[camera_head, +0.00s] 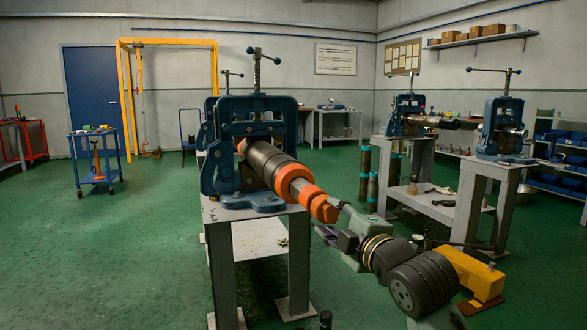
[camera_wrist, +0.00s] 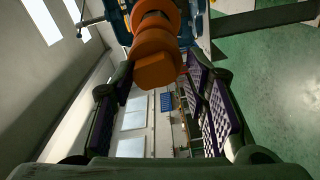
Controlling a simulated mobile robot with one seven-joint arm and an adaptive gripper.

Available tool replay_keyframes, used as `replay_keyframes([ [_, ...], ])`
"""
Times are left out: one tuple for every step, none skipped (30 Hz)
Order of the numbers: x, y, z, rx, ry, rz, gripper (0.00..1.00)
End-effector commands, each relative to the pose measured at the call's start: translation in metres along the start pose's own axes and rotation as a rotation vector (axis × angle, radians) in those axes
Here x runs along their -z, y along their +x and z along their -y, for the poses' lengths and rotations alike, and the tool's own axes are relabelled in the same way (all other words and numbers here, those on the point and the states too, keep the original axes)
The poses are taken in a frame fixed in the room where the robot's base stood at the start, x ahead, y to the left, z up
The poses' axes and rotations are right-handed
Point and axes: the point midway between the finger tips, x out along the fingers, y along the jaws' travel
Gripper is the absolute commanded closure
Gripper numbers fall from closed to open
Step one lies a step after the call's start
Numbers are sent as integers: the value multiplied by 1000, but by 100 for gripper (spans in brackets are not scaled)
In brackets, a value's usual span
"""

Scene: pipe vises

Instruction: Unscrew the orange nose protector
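The orange nose protector (camera_head: 322,208) is on the near end of a dark pipe (camera_head: 262,160), which lies clamped in a blue pipe vise (camera_head: 232,180). An orange collar (camera_head: 294,182) sits further back on the pipe, beyond a grey section. My gripper (camera_head: 333,219) is at the protector's near end. In the wrist view the protector (camera_wrist: 155,62) appears at the top centre, between the tips of my open gripper (camera_wrist: 157,72). The purple-padded fingers stand wide apart, with a visible gap below the protector. I cannot tell whether either tip touches it.
The vise stands on a grey metal table (camera_head: 222,214). Two more blue vises (camera_head: 500,135) stand on benches at the right. A blue cart (camera_head: 97,160) stands at the left; the green floor there is clear.

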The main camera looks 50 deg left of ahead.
Motion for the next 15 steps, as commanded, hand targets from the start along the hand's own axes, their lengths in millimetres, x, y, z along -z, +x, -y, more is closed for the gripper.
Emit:
replay_keyframes([
  [0,0,0,0,0,-1,54],
  [0,0,0,0,0,0,52],
  [0,0,0,-1,1,0,52],
  [0,0,-1,-2,1,1,52],
  [0,0,-1,-3,1,1,52],
  [-1,0,-1,-3,1,1,52],
  [-1,0,-1,-4,1,2,52],
  [-1,0,-2,-4,1,2,52],
  [-1,-1,-2,-5,1,2,52],
  [-1,-1,-2,-5,1,3,52],
  [-1,-1,-2,-5,1,3,52],
  [-2,-2,-2,-6,1,3,52],
  [-2,-4,-2,-7,1,4,52],
  [-2,-6,-2,-7,1,4,52],
  [-2,-9,-2,-8,0,5,52],
])
